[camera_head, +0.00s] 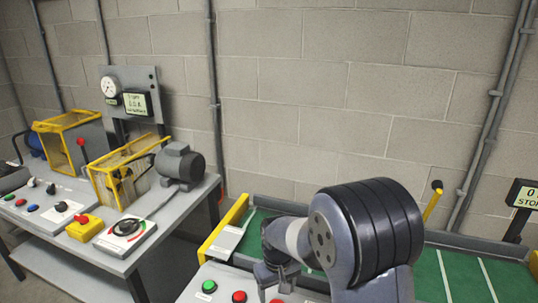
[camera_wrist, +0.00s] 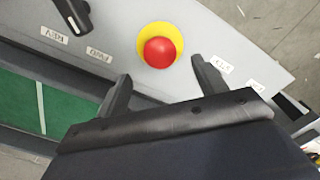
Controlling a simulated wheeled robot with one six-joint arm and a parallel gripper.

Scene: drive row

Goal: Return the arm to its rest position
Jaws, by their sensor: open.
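My gripper (camera_wrist: 160,90) is open and empty in the wrist view, its two dark fingers spread apart. It is above a light grey control panel (camera_wrist: 205,25). A red emergency button on a yellow ring (camera_wrist: 158,50) shows beyond and between the fingertips; whether they are apart from the panel is hard to judge. In the head view my arm is bent at the lower right, with my gripper (camera_head: 275,278) low over the panel, which also carries a green button (camera_head: 209,286) and a red button (camera_head: 239,297). My arm hides part of the panel there.
At left a grey bench (camera_head: 120,265) carries a motor (camera_head: 180,165), yellow guards (camera_head: 120,170) and a gauge board (camera_head: 130,92). A display (camera_head: 523,194) stands at right. A block wall closes the back.

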